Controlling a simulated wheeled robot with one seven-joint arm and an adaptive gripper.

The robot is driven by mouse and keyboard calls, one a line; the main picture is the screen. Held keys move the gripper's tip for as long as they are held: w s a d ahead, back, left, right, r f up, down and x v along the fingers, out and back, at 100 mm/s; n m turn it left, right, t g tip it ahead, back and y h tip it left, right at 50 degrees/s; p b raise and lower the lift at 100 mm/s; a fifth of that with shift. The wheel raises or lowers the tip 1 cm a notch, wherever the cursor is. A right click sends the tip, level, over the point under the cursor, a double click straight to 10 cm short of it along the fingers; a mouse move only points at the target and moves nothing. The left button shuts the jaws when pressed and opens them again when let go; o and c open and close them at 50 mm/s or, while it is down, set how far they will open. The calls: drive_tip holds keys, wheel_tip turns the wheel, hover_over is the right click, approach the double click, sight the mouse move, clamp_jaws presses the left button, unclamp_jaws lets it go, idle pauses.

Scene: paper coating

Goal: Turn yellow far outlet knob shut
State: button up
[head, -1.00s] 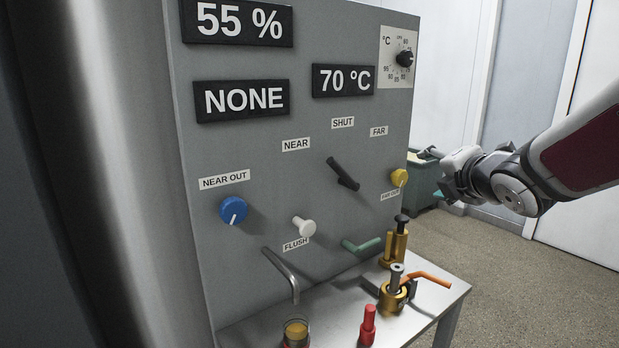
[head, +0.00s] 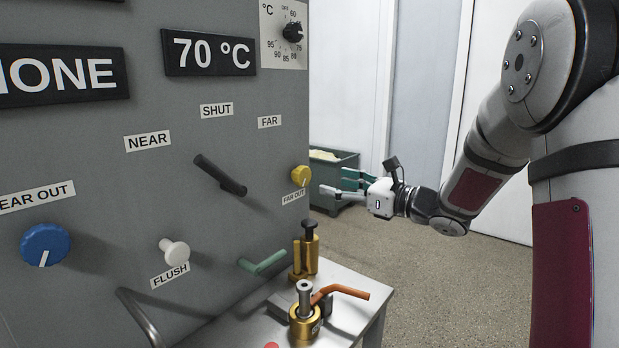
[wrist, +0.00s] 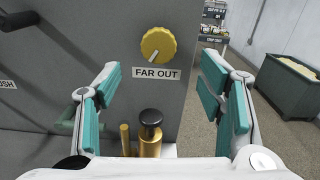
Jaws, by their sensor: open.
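The yellow far outlet knob (head: 300,176) sits on the grey panel near its right edge, above the label FAR OUT (head: 293,197). In the wrist view the yellow knob (wrist: 158,45) is ahead, above the middle, with its white pointer line toward the lower left. My gripper (head: 335,184) is to the right of the knob in the head view, apart from it. In the wrist view my gripper (wrist: 160,95) is open and empty, its teal-padded fingers spread to either side below the knob. Nothing hides the knob.
A black lever (head: 220,176) sticks out left of the knob. Below are a brass fitting with a black cap (head: 305,252), a green handle (head: 262,264) and an orange-handled brass valve (head: 305,322) on a small shelf. A green bin (head: 345,160) stands behind on open floor.

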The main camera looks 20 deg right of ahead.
sight(305, 176)
drive_tip(key=x, duration=0.9)
drive_tip(key=shift+w+a, duration=0.1)
drive_tip(key=shift+a, duration=0.1)
drive_tip(key=c, duration=1.2)
